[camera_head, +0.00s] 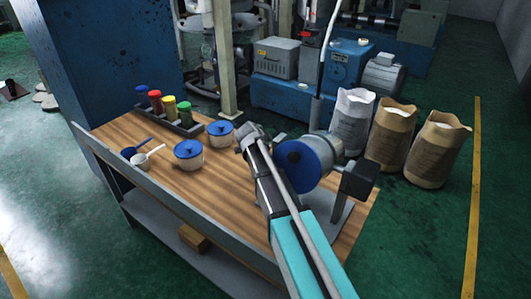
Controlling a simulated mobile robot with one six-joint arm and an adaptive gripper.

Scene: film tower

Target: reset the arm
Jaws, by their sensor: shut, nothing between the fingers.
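My arm reaches up from the bottom of the head view over the wooden-topped table (141,187). A blue spoon or scoop (130,152) and a white one (146,160) lie at the table's left.
A dark rack (188,127) holds several bottles with coloured caps at the table's back left. A blue-ended cylindrical device (309,160) stands close to the right of my arm. A raised grey rail (165,200) edges the table's near side. Several filled sacks (392,137) stand behind.

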